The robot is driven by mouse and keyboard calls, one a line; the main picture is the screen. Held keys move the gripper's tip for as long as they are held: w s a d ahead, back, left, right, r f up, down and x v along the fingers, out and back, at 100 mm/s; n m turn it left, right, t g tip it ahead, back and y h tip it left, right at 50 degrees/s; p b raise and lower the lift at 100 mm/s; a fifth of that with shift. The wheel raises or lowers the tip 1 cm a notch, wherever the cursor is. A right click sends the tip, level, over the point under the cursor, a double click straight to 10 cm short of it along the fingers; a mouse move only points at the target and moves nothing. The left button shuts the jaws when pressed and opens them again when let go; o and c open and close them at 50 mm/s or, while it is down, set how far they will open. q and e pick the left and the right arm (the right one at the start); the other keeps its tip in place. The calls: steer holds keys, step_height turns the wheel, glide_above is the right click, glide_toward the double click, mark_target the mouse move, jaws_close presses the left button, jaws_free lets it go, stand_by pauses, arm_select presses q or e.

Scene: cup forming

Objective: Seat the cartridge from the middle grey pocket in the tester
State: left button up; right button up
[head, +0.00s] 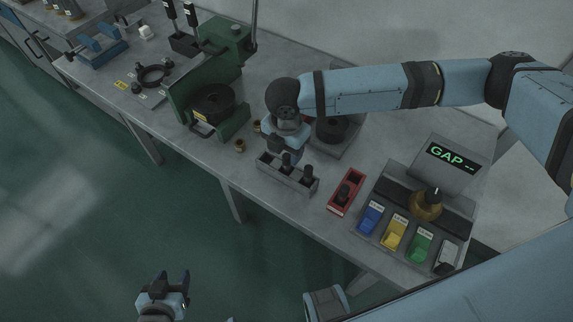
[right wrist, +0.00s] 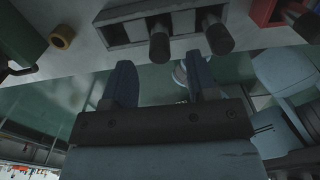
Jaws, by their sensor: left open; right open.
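The grey pocket rack (head: 270,172) stands near the table's front edge. Black cartridges stand upright in its middle pocket (head: 286,161) and right pocket (head: 308,173); the left pocket looks empty. In the right wrist view the middle cartridge (right wrist: 158,44) and right cartridge (right wrist: 218,38) show at the top, beyond the fingertips. My right gripper (head: 288,150) is open and empty, close to the rack behind the middle cartridge; its fingers also show in the right wrist view (right wrist: 160,75). The tester (head: 455,165), with a "GAP --" display and brass round part (head: 427,205), stands right. My left gripper (head: 170,282) is open, away from the table.
A red holder (head: 334,207) with a black cartridge lies between rack and tester. Blue, yellow, green and white bins (head: 395,235) line the tester's front. A green press (head: 185,95) stands left, with small brass rings (head: 240,146) near it. A black round part (head: 330,130) sits behind the rack.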

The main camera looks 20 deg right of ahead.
mark_target(287, 156)
step_height(287, 156, down, 5)
steer(key=shift+w+d+f, duration=0.1)
steer(key=shift+d, duration=0.05)
jaws_close()
